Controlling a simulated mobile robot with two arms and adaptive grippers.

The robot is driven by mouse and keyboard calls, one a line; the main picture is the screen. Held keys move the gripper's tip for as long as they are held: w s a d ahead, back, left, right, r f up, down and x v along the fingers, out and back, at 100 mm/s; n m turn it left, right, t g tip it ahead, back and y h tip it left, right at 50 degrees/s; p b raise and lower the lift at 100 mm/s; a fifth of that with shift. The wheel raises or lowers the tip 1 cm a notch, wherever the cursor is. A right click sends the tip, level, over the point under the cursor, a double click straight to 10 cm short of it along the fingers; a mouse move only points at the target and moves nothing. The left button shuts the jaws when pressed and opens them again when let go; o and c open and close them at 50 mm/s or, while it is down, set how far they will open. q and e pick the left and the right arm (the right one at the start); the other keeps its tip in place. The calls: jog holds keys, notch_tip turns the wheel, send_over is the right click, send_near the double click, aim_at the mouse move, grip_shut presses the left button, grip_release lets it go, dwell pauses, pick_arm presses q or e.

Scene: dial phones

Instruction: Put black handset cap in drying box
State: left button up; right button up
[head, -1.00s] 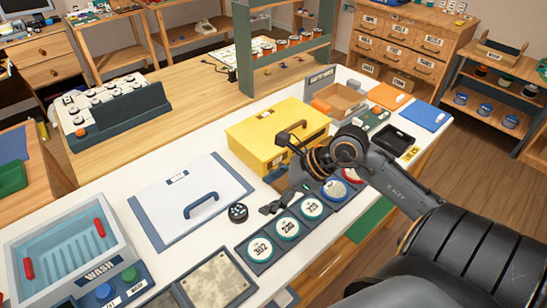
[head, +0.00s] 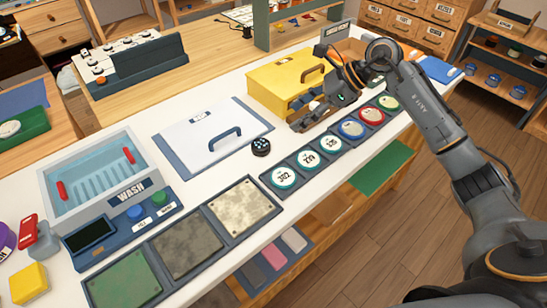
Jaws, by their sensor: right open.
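A small round black cap with pale dots (head: 261,147) lies on the white bench top, apart from my gripper. It sits between a flat white box lid with a blue handle (head: 211,137) and the row of numbered discs. A yellow box with a dark handle (head: 283,80) stands behind and to the right of the cap. Both have small labels I cannot read, so I cannot tell which is the drying box. My right gripper (head: 311,112) is open, low in front of the yellow box, to the right of the cap. My left gripper is out of view.
A wash basin with red handles (head: 90,184) stands at the left. Numbered discs in dark holders (head: 307,160) line the front edge. Textured square pads (head: 243,207) lie nearer. A yellow block (head: 28,284) is at the lower left.

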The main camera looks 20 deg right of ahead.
jog(key=p, duration=0.1)
send_near(262, 143)
jog(key=a, duration=0.1)
jog(key=w+a+f, duration=0.1)
jog(key=shift+w+a+f, duration=0.1)
jog(key=shift+w+a, duration=0.1)
jog(key=shift+a, duration=0.1)
jog(key=shift+w+a+f, duration=0.1)
jog(key=shift+a+f, duration=0.2)
jog(key=shift+f, duration=0.05)
jog(key=f, duration=0.1)
jog(key=a+f+p, duration=0.1)
jog(key=a+f, duration=0.1)
jog(key=f, duration=0.1)
jog(key=shift+w+a, duration=0.1)
jog(key=shift+w, duration=0.25)
jog(key=shift+w+a+f+p, duration=0.15)
jog(key=shift+a+f+p, duration=0.1)
jog(key=shift+p, duration=0.05)
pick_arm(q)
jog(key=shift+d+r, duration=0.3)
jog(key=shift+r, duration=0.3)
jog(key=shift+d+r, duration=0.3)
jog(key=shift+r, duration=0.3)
pick_arm(e)
jog(key=c, duration=0.9)
jog(key=shift+o, duration=0.2)
jog(key=shift+d, duration=0.1)
